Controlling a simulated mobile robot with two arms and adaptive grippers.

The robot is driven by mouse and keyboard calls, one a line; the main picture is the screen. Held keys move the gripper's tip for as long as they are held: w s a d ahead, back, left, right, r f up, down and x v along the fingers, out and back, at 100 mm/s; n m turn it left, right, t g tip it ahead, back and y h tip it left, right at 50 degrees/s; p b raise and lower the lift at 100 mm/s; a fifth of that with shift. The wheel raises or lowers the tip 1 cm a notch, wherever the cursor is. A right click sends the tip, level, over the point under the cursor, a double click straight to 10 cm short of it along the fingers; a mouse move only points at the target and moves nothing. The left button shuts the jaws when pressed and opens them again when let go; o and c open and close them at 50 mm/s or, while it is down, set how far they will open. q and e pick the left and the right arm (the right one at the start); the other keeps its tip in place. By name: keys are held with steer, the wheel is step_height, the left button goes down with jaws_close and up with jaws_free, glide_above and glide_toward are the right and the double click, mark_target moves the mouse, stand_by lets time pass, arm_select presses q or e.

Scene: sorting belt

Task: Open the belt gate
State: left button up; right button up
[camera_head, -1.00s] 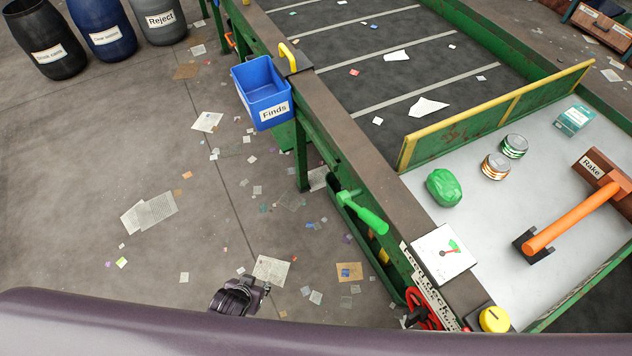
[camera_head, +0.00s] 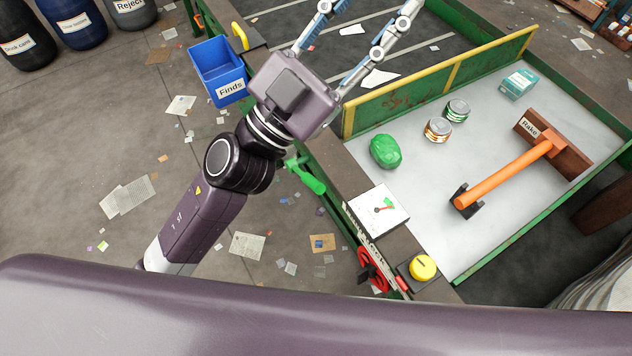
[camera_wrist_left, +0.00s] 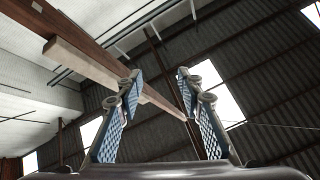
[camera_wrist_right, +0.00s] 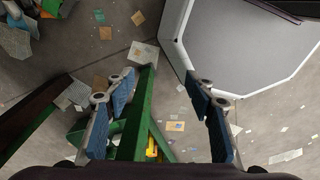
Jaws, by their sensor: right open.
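The belt gate (camera_head: 440,84), a green board with a yellow top edge, stands upright across the belt at the head of the white sorting deck (camera_head: 425,215). A green lever handle (camera_head: 308,178) sticks out from the near side of the belt frame, partly covered by my left arm. My left gripper (camera_head: 368,6) is raised above the belt side with its fingers apart and empty; its tips are near the picture's top. In the left wrist view the gripper (camera_wrist_left: 159,74) faces the roof. My right gripper (camera_wrist_right: 160,75) is open and empty, over the floor beside a green beam (camera_wrist_right: 140,115).
A dial plate (camera_head: 380,210), a red wheel (camera_head: 372,272) and a yellow knob (camera_head: 423,267) sit along the near frame. A rake (camera_head: 505,182), cans (camera_head: 438,129) and a green lump (camera_head: 386,151) lie on the deck. The blue Finds bin (camera_head: 217,70) hangs on the frame.

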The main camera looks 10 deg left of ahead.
arm_select(q)
steer(key=s+d+f+m+g+h, duration=0.25)
steer(key=s+d+m+g, duration=0.7)
steer(key=m+g, duration=0.5)
steer(key=n+y, duration=0.2)
steer(key=y, duration=1.9)
glide_above(314, 182)
steer(key=shift+g, duration=0.25)
steer(key=f, duration=1.8)
steer(key=s+f, duration=0.1)
steer(key=f, duration=0.9)
steer(key=shift+a+f, duration=0.1)
steer(key=shift+w+a+f, duration=0.2)
steer(key=shift+f, duration=0.05)
steer(key=f, duration=0.2)
steer(key=f+p, duration=0.1)
steer(key=f, duration=0.1)
steer(key=f+p, duration=0.1)
steer(key=f, duration=0.1)
steer(key=shift+w+d, duration=0.3)
steer(key=shift+d, duration=0.05)
steer(key=shift+d+f, duration=0.15)
steer(key=shift+f, duration=0.4)
arm_select(e)
steer(key=shift+s+d+r, duration=0.15)
steer(key=shift+d+r, duration=0.1)
steer(key=shift+r, duration=0.35)
steer(key=shift+s+d+r, duration=0.1)
steer(key=shift+d+r, duration=0.1)
steer(key=shift+r, duration=0.4)
